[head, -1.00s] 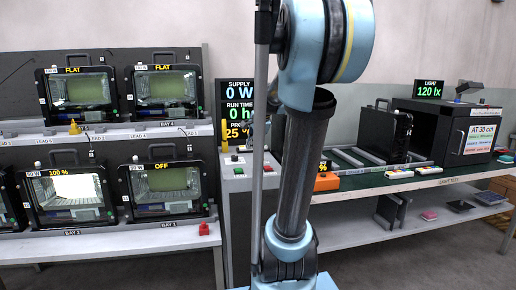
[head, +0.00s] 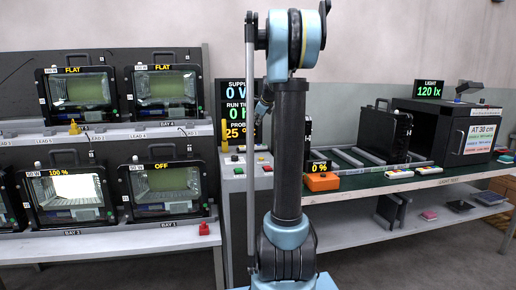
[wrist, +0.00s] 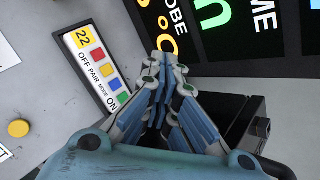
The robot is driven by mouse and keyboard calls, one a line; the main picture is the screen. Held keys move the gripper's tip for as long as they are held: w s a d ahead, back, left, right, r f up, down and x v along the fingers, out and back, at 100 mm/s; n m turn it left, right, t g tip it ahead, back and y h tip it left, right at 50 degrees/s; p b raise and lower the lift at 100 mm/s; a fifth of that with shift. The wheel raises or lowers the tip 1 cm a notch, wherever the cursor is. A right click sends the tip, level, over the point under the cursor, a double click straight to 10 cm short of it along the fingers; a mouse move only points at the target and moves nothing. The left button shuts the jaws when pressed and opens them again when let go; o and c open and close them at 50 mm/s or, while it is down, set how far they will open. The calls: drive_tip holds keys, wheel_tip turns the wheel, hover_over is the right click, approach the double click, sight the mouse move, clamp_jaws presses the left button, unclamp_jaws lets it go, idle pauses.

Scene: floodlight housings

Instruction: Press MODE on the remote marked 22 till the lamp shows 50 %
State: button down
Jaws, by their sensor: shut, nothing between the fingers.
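The remote marked 22 (wrist: 95,70) lies on a grey surface at the upper left of the wrist view. It is white with a yellow number label and red, orange, blue and green buttons; OFF, PAIR, MODE and ON are printed beside them. My gripper (wrist: 164,58) is shut and empty, its fingertips to the right of the remote. In the head view my gripper (head: 263,104) is small and partly hidden by my arm. One lamp (head: 75,188) at lower left is lit and reads 100 %. The lamp beside it (head: 165,184) reads OFF.
Two upper lamps read FLAT, one at left (head: 77,91) and one beside it (head: 165,90). A readout panel (head: 235,110) stands close behind my gripper. A yellow button (wrist: 18,128) is left of the remote. The right bench holds an orange box (head: 322,182) and a dark box (head: 462,132).

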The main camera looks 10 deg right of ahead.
sight(257, 145)
drive_tip(key=shift+f, duration=0.15)
drive_tip(key=shift+f, duration=4.3)
drive_tip(key=shift+f, duration=0.1)
drive_tip(key=shift+f, duration=0.2)
drive_tip(key=shift+f, duration=0.35)
drive_tip(key=shift+r, duration=0.75)
drive_tip(key=shift+r, duration=0.1)
drive_tip(key=shift+r, duration=2.4)
